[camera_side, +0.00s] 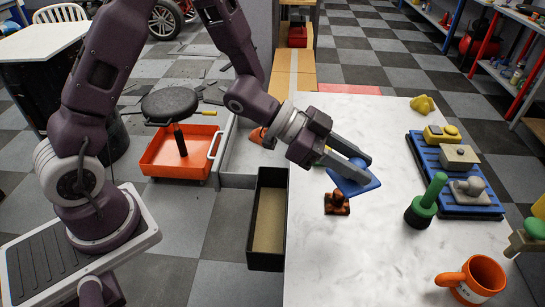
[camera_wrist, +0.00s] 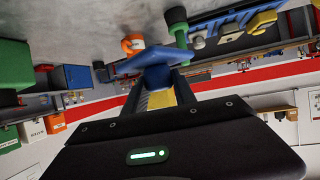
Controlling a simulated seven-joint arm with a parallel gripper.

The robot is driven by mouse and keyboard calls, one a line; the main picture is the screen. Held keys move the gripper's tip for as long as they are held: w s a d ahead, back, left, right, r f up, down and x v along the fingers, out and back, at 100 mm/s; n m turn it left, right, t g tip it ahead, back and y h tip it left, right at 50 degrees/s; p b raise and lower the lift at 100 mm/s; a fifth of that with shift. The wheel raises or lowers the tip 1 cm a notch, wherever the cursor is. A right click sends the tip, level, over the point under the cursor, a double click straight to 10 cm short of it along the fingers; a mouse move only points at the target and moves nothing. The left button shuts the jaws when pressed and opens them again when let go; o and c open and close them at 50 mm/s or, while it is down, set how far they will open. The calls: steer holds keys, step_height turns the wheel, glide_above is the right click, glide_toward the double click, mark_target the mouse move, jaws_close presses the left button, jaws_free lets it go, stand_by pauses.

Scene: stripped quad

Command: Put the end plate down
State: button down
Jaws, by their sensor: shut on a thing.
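The end plate appears to be the flat blue plate (camera_side: 358,186), held in my gripper (camera_side: 352,170) above the white table (camera_side: 370,255). The plate is tilted in the side view and seems clear of the tabletop. In the wrist view the blue plate (camera_wrist: 143,62) sits across the far end of my fingers (camera_wrist: 160,78). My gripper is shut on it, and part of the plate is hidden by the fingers. A small brown-orange block (camera_side: 337,204) stands on the table just below the plate; whether they touch I cannot tell.
A green-handled tool (camera_side: 426,202) stands right of the plate. A blue tray (camera_side: 425,160) with several parts lies farther right. An orange mug (camera_side: 478,278) is at front right, a yellow piece (camera_side: 423,105) at the back. A black bin (camera_side: 268,215) adjoins the table's left edge. The table's front-middle is clear.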

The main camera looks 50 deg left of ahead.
steer(key=w+a+n+t+y, duration=0.45)
steer(key=w+a+n, duration=0.2)
steer(key=a, duration=0.35)
steer(key=n+y, duration=1.1)
steer(key=y, duration=0.1)
glide_above(260, 159)
steer(key=shift+y, duration=0.25)
step_height(260, 159, down, 27)
steer(key=shift+f, duration=0.15)
steer(key=shift+f, duration=0.1)
steer(key=c, duration=1)
jaws_free()
